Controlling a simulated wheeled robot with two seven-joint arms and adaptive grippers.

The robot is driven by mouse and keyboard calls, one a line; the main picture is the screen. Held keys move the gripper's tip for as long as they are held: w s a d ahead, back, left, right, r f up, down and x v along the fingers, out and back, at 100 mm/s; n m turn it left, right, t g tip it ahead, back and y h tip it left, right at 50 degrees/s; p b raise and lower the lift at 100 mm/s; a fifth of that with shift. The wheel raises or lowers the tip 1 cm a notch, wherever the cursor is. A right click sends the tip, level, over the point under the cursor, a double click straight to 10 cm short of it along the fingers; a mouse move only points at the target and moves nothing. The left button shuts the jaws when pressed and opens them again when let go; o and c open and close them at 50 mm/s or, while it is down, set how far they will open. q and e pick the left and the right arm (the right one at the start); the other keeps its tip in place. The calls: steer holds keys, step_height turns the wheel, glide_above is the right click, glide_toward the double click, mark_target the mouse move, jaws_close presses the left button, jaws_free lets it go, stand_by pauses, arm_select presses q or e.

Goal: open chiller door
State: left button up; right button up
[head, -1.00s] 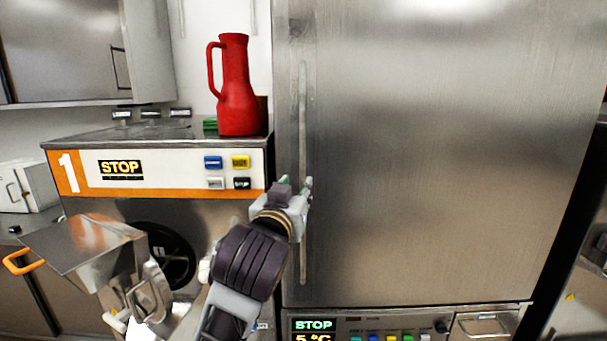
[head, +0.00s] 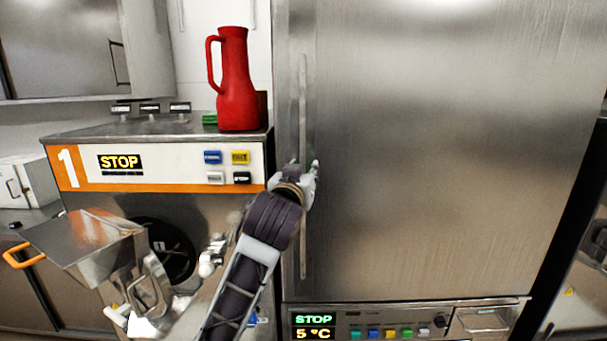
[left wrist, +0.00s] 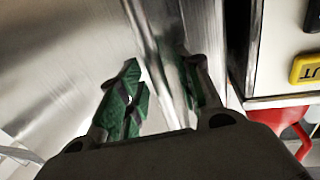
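The chiller door (head: 450,150) is a large brushed-steel panel and looks closed. Its long vertical handle (head: 303,95) runs along the door's left edge. My left gripper (head: 306,170) is at about the middle of this handle in the head view. In the left wrist view my left gripper (left wrist: 163,95) has its green-padded fingers apart, with the handle (left wrist: 150,45) running between them. The fingers do not look clamped on it; whether either touches it is unclear. My right gripper is in neither current view.
Left of the chiller stands a batch freezer (head: 205,190) with a red jug (head: 238,95) on top. Its metal chute (head: 85,245) juts out near my left arm. A control panel (head: 380,325) with a lit display lies below the door.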

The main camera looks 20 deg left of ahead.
arm_select(q)
jaws_close()
stand_by(0.6)
